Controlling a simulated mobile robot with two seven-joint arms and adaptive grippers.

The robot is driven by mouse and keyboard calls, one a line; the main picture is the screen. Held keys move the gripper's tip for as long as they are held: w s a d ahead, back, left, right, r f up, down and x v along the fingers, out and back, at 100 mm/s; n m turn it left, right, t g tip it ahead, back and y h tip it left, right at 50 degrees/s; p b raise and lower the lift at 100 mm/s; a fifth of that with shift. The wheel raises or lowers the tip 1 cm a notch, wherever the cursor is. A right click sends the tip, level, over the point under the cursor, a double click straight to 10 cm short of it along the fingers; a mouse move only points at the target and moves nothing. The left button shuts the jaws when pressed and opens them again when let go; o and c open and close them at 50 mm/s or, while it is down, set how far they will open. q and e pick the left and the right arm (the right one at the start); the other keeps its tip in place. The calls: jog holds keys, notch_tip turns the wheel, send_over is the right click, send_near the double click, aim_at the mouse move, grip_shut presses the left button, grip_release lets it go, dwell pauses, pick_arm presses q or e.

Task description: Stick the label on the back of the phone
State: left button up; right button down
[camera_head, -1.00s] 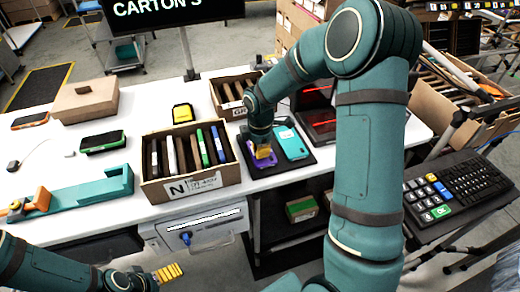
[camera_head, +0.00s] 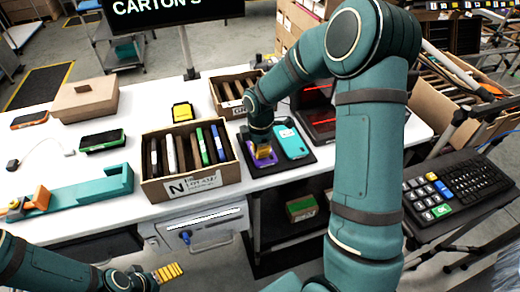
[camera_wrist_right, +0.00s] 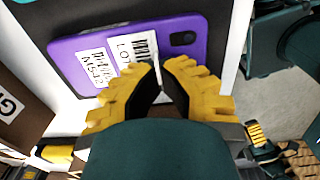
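A purple phone (camera_wrist_right: 200,65) lies back up on a dark pad (camera_head: 306,155); in the head view the phone (camera_head: 249,150) is partly hidden by my right gripper. A teal phone (camera_head: 291,142) lies beside the purple one. My left gripper (camera_head: 169,272) hangs in front of the table; its finger gap is not clear.
A carton marked N (camera_head: 190,186) holding upright items stands left of the pad, and another carton (camera_head: 230,108) behind. A dark device with red lines (camera_head: 318,122) is at right. Two phones (camera_head: 102,140) (camera_head: 30,119) and a teal fixture (camera_head: 90,190) are on the left.

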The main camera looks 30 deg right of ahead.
jog(key=c, duration=1.1)
grip_release()
jog(key=shift+o, duration=0.2)
notch_tip(320, 180, up, 18)
jog(key=p, duration=0.5)
jog(key=shift+s, duration=0.15)
